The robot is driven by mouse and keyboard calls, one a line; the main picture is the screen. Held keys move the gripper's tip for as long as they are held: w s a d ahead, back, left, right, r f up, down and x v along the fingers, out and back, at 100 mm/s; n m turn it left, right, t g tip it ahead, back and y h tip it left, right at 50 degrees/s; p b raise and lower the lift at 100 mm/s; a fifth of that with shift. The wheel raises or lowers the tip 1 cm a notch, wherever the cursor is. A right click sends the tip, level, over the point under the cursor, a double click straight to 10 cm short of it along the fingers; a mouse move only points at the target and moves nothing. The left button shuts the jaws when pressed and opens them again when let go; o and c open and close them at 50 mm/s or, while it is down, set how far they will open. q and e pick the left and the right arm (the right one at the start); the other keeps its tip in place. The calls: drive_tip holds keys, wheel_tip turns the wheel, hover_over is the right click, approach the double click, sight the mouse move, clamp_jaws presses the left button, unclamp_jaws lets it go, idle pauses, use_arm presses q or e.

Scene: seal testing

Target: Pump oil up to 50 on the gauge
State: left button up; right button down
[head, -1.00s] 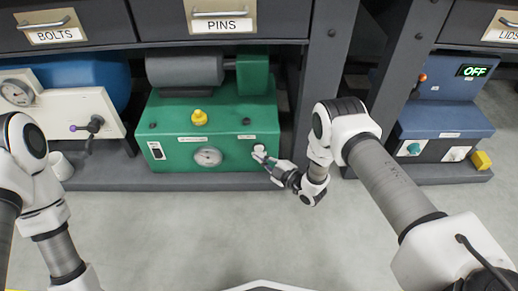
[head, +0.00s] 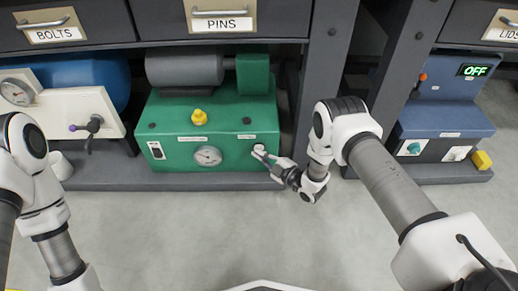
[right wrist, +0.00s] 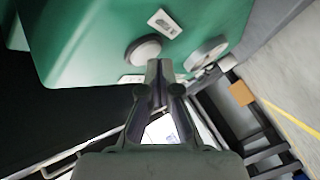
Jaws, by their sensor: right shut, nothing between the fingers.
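The green oil pump unit (head: 180,163) stands on the low shelf, with a round white dial gauge (head: 208,156) on its front. The gauge also shows in the right wrist view (right wrist: 208,51); its needle is too small to read. A round white button (head: 258,149) is at the right of the front, and it shows in the right wrist view (right wrist: 143,49). My right gripper (head: 266,157) is shut and empty, its tips close to the button; I cannot tell whether they touch. In the right wrist view its fingertips (right wrist: 161,65) meet just below the button. My left gripper is out of view.
A yellow knob (head: 199,117) sits on the pump's sloping top, and a rocker switch (head: 156,150) is at its left front. A blue machine (head: 445,122) reading OFF stands at the right, beyond a dark post (head: 326,80). The grey floor in front is clear.

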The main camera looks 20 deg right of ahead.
drive_tip(key=shift+w+d, duration=0.1)
drive_tip(key=shift+w, duration=0.25)
idle(0.6)
drive_tip(key=shift+s+a+p, duration=0.25)
drive_tip(key=shift+s+p, duration=0.2)
drive_tip(key=shift+s, duration=0.3)
drive_tip(key=s+p, duration=0.1)
drive_tip(key=s, duration=0.1)
drive_tip(key=s+a+p, duration=0.1)
drive_tip(key=s+p, duration=0.1)
drive_tip(key=s, duration=0.1)
drive_tip(key=shift+a, duration=0.2)
drive_tip(key=shift+w, duration=0.1)
